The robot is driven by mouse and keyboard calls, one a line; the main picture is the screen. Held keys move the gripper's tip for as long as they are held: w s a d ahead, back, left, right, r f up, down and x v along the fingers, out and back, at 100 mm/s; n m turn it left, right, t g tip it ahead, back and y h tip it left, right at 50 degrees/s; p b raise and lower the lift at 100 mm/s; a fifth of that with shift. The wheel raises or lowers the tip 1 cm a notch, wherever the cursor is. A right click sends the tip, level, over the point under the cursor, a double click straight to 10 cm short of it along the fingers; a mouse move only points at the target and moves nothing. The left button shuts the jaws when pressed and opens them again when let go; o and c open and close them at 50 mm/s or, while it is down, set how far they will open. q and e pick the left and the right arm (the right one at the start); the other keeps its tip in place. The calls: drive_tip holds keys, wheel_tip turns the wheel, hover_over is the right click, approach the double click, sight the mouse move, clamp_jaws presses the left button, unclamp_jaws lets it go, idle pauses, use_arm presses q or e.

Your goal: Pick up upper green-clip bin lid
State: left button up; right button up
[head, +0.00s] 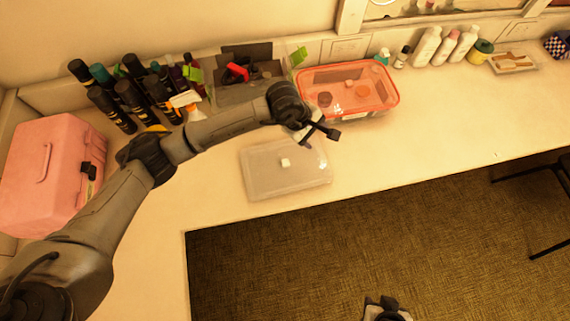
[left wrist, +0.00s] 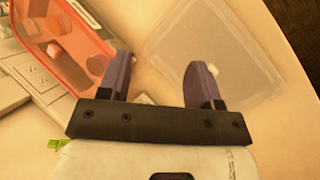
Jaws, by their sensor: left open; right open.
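A flat translucent lid (head: 265,178) lies on the counter, with a small white piece near its middle. It also shows in the left wrist view (left wrist: 225,45), beyond the fingers. The bin with green clips (head: 228,95) stands open behind it against the wall, with dark and red items inside. My left gripper (head: 322,133) is open and empty, above the counter by the lid's far right corner. It also shows in the left wrist view (left wrist: 158,72), with a gap between its fingers. My right gripper (head: 385,306) is open and empty at the bottom edge, over the floor.
A red-rimmed clear bin (head: 385,108) with small round items stands just behind my left gripper. Dark bottles (head: 110,108) and a pink case (head: 45,165) are at the left. White bottles (head: 427,46) stand along the back right. The counter right of the lid is clear.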

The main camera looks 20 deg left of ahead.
use_arm(q)
drive_tip(key=s+a+f+m+g+y, duration=0.25)
drive_tip(key=s+a+m+y, duration=0.2)
drive_tip(key=a, duration=0.25)
drive_tip(key=p, duration=0.1)
hover_over(285, 162)
drive_tip(key=shift+m, duration=0.45)
wheel_tip(285, 162, down, 8)
drive_tip(key=shift+w+r, duration=0.1)
drive_tip(key=shift+f+p, duration=0.4)
drive_tip(key=shift+f, duration=0.15)
wheel_tip(285, 162, down, 3)
drive_tip(key=shift+f+p, duration=0.15)
drive_tip(key=shift+p, duration=0.25)
drive_tip(key=shift+f, duration=0.5)
